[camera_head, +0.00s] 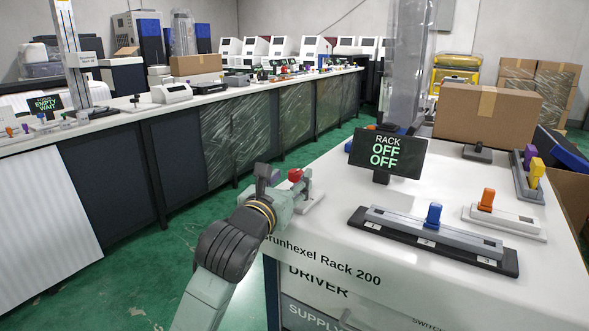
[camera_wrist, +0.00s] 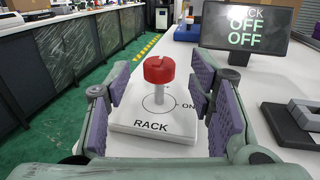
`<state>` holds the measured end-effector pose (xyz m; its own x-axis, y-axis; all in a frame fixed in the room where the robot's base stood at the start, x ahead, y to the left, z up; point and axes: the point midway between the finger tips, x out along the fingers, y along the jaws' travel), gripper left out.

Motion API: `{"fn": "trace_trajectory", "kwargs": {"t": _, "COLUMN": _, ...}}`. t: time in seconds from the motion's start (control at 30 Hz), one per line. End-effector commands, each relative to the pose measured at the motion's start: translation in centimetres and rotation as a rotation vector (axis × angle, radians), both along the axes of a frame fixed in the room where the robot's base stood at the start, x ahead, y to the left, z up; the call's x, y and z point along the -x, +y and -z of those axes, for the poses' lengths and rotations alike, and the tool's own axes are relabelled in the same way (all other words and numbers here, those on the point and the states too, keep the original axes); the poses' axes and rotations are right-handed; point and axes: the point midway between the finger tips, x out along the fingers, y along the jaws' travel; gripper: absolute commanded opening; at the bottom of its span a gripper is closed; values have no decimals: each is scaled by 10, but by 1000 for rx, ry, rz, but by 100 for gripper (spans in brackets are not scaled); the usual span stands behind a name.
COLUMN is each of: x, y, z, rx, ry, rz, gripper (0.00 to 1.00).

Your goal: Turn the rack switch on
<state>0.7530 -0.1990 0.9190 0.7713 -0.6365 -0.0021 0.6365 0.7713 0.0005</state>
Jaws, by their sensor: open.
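The rack switch is a red knob (camera_wrist: 159,69) on a pale post, standing on a white base plate (camera_wrist: 150,122) marked "RACK" and "ON". In the wrist view it stands between the two fingers of my gripper (camera_wrist: 160,98), which is open, with a gap on both sides of the knob. In the head view the red knob (camera_head: 295,175) shows at the left edge of the white counter, with my gripper (camera_head: 280,182) beside it, partly covering the switch. The display (camera_head: 388,153) reads "RACK OFF OFF"; it also shows in the wrist view (camera_wrist: 245,27).
On the same counter (camera_head: 330,226) are a slider with a blue handle (camera_head: 433,215), an orange-handled switch (camera_head: 487,199), a purple and yellow lever unit (camera_head: 531,172) and a cardboard box (camera_head: 487,114). A long bench (camera_head: 140,108) runs across the green-floored aisle.

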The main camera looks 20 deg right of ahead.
Motion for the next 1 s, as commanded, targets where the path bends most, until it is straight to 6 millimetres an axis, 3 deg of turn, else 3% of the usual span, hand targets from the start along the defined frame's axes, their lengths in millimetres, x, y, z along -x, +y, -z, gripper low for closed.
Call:
{"fn": "trace_trajectory", "kwargs": {"t": 0.3, "x": -32, "y": -26, "z": -1, "rx": 1, "ry": 0, "rz": 0, "gripper": 49}}
{"fn": "trace_trajectory", "kwargs": {"t": 0.67, "x": -35, "y": -29, "z": 0, "rx": 2, "ry": -1, "rz": 0, "gripper": 48}}
{"fn": "trace_trajectory", "kwargs": {"t": 1.0, "x": -35, "y": -29, "z": 0, "rx": 2, "ry": -1, "rz": 0, "gripper": 26}}
